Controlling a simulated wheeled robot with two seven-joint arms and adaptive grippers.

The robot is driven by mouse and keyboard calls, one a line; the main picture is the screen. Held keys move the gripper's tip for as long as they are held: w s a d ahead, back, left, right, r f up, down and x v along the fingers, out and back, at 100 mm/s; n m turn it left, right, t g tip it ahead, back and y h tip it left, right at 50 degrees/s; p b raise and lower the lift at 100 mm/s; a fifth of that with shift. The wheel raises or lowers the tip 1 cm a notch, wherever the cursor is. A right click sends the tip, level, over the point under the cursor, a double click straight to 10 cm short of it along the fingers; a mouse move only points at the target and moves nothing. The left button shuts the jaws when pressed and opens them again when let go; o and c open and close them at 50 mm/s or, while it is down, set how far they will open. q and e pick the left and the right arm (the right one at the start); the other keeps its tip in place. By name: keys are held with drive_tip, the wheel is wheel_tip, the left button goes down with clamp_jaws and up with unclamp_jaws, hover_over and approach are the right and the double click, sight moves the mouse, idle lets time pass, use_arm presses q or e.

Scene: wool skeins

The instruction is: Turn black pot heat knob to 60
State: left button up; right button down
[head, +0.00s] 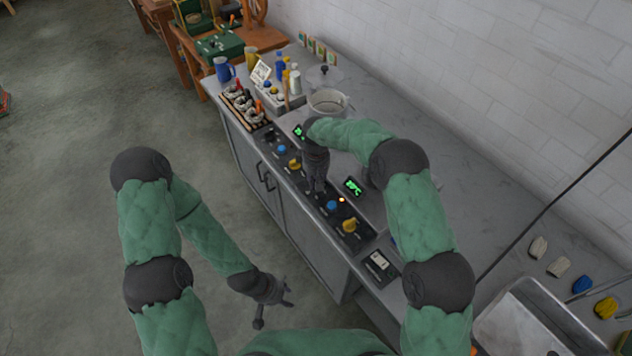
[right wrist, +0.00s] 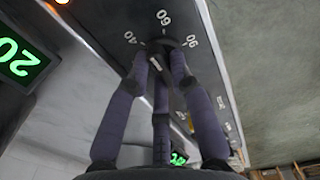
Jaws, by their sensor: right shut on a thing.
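My right gripper (head: 317,190) reaches down to the control panel (head: 335,212) on the counter. In the right wrist view its fingers (right wrist: 165,55) are shut on a dark knob (right wrist: 168,42). The numbers 40, 60 and 90 are printed around the knob. The fingers cover most of the knob, and I cannot tell where it points. A green display (head: 354,187) beside the panel reads about 20 °C; it also shows in the right wrist view (right wrist: 18,58). The black pot cannot be made out. My left gripper (head: 274,303) is open and empty above the floor.
Blue (head: 332,206) and yellow (head: 350,226) knobs sit right of my right gripper. A second panel's yellow knob (head: 295,164) is to its left. A pale pot (head: 327,101) stands farther back.

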drive_tip(key=m+b, duration=0.1)
drive_tip(key=m, duration=0.5)
drive_tip(key=shift+r, duration=0.1)
idle(0.5)
drive_tip(key=c, duration=1.1)
unclamp_jaws()
drive_tip(key=shift+s, duration=0.1)
wheel_tip(320, 180, up, 12)
